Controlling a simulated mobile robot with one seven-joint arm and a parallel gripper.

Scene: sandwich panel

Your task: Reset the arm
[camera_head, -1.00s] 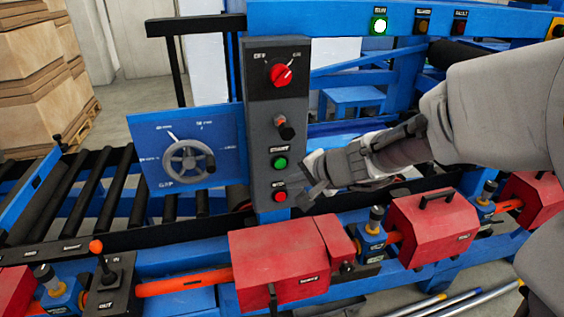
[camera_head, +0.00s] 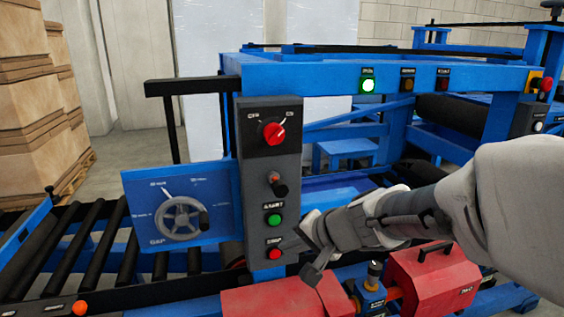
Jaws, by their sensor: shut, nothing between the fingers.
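My gripper (camera_head: 308,262) is shut and empty. It hangs in front of the machine, just right of the lower end of the grey control panel (camera_head: 262,174) and above the red housings. My arm comes in from the right edge of the view. The panel carries a red rotary switch (camera_head: 274,133), a green start button (camera_head: 274,219) and a red stop button (camera_head: 275,253). I cannot tell whether the fingertips touch anything, but the gripper looks apart from the panel.
A blue plate with a grey handwheel (camera_head: 181,219) stands left of the panel. Red housings (camera_head: 430,284) line the front below my arm. A blue beam (camera_head: 310,80) with a lit green lamp (camera_head: 368,86) crosses behind. Stacked boxes (camera_head: 25,115) stand at the far left.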

